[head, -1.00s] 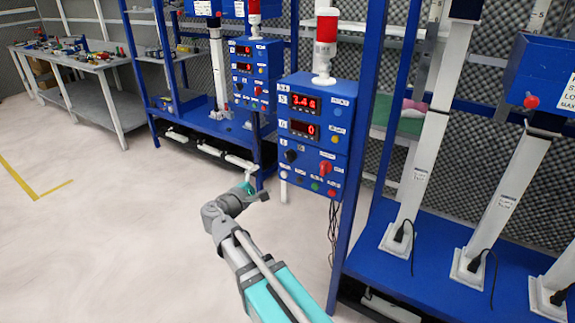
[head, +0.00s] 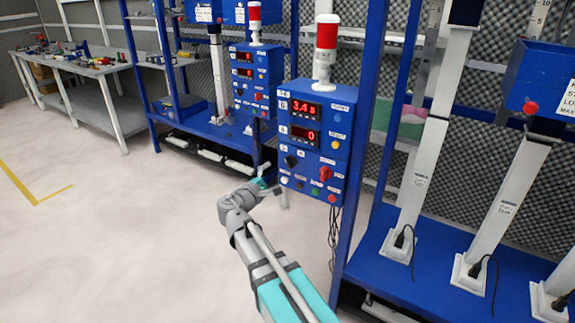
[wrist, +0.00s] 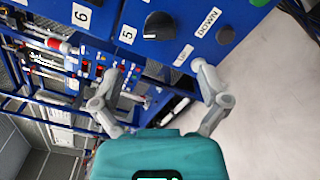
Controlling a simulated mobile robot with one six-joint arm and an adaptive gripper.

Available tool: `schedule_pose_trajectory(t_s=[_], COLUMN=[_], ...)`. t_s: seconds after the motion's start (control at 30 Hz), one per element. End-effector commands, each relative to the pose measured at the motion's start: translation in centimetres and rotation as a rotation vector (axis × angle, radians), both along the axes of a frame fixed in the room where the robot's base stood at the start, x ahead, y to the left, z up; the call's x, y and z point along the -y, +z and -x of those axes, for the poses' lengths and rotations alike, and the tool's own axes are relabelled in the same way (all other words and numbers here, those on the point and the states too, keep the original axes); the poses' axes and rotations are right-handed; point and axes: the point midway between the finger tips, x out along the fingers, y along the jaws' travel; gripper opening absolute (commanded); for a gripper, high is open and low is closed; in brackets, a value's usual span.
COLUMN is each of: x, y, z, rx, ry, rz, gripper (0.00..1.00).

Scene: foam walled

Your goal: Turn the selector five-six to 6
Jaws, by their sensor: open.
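The black selector knob (head: 291,161) sits at the lower left of the near blue control box (head: 345,128). In the wrist view the knob (wrist: 160,25) is at the top centre, with the label 5 (wrist: 127,35) just to its left and the label 6 (wrist: 81,15) farther left. A pale mark on the knob is on the side towards the 5. My gripper (head: 268,184) is at the box's lower left. In the wrist view my gripper (wrist: 162,75) has its fingers spread and nothing between them. The knob lies ahead of the fingers, apart from them.
A red beacon (head: 326,45) stands on top. A second similar box (head: 250,80) is behind. A blue rack post (head: 362,130) is right of the box. The floor to the left is free.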

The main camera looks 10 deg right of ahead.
Motion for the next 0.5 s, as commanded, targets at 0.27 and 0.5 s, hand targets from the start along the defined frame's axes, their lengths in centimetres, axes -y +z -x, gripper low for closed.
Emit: schedule_pose_trajectory(t_s=[0.27,0.5], x=[2.9,5.0], y=[0.0,0.0], z=[-3.1,-5.1], rx=[0.000,0.000], ry=[-0.002,0.000], rz=[0.000,0.000], gripper=[0.94,0.94])
